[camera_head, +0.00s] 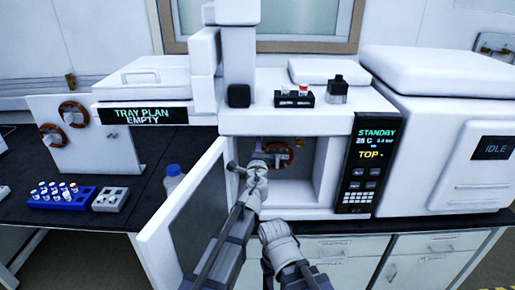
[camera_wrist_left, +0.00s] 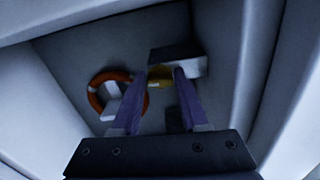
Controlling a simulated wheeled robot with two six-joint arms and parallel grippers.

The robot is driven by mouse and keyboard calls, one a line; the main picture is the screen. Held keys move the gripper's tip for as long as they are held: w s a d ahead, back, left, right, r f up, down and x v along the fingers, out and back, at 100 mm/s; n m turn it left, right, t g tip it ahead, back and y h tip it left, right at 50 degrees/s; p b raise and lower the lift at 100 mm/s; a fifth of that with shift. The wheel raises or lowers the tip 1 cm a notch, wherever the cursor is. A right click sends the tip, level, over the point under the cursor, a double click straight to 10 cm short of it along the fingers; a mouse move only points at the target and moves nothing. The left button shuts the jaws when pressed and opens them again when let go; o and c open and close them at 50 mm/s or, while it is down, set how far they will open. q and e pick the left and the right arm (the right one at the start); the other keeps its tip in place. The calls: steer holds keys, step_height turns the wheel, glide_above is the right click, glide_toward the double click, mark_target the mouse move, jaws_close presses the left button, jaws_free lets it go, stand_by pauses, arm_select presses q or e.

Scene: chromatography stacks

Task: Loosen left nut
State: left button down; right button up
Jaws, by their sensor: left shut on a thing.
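The oven (camera_head: 322,180) stands with its door (camera_head: 190,205) swung open to the left. Inside, an orange column ring (camera_head: 288,147) hangs at the back wall; it also shows in the left wrist view (camera_wrist_left: 93,99). My left gripper (camera_head: 257,165) reaches into the oven. In the left wrist view its fingers (camera_wrist_left: 160,76) are shut on a small yellow nut (camera_wrist_left: 158,80), just below a pale block (camera_wrist_left: 180,62). The nut is hidden in the head view. My right arm ends low in front of the oven; its fingers are not clear.
Left of the door stand a bottle (camera_head: 173,180), a blue vial rack (camera_head: 62,198), a grey rack (camera_head: 110,200) and a panel with two orange rings (camera_head: 90,150). A black vial holder (camera_head: 293,101) sits on top. The oven walls leave little room around my left gripper.

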arm_select(q)
steer(key=shift+n, duration=0.7)
steer(key=shift+c, duration=2.4)
jaws_free()
steer(key=shift+s, duration=0.15)
steer(key=s, duration=0.7)
steer(key=shift+s, duration=0.3)
arm_select(e)
steer(key=shift+s+d, duration=0.65)
steer(key=shift+s, duration=0.25)
